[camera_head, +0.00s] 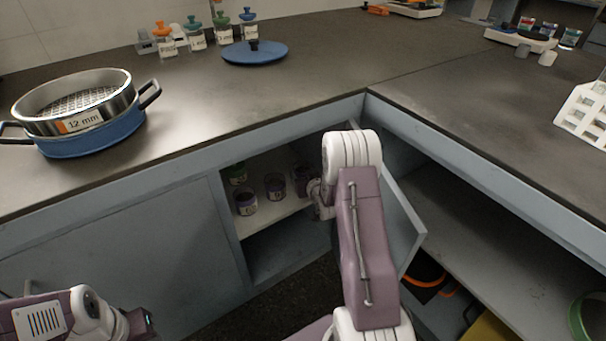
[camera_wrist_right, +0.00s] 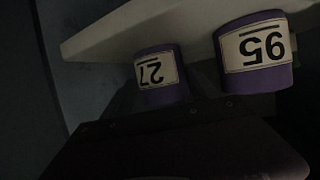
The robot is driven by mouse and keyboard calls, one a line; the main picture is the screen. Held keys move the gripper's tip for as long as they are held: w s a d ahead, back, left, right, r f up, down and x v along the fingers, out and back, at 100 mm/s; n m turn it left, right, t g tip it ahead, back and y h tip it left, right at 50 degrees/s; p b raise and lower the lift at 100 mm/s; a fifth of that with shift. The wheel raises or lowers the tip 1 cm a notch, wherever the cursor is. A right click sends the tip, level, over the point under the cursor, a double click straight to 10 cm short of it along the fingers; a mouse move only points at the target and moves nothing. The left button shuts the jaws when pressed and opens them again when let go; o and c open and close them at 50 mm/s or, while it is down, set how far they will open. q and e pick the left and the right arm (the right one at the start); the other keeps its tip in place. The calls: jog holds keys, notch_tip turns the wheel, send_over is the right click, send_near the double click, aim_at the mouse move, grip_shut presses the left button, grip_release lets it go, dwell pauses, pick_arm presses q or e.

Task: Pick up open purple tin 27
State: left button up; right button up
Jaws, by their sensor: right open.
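In the right wrist view, which shows labels upside down, purple tin 27 (camera_wrist_right: 162,76) stands near the edge of a pale shelf.
The cabinet's shelf (camera_head: 268,216) is narrow, with an open door (camera_head: 405,225) right of my right arm. On the counter above are a sieve (camera_head: 75,115) labelled 12 mm, a blue lid (camera_head: 255,53) and several labelled jars. The open shelf (camera_head: 480,220) at right is mostly bare.

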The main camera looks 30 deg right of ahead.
aim_at(301, 170)
jog(key=b+x, duration=0.1)
jog(key=x, duration=0.1)
jog(key=b+x, duration=0.2)
jog(key=shift+w+a+f, duration=0.1)
jog(key=shift+a+f, duration=0.1)
jog(key=shift+f, duration=0.1)
jog(key=shift+w+d+b, duration=0.1)
jog(key=shift+w+b, duration=0.25)
jog(key=shift+w+r, duration=0.1)
jog(key=c, duration=1.2)
jog(key=shift+c, duration=0.2)
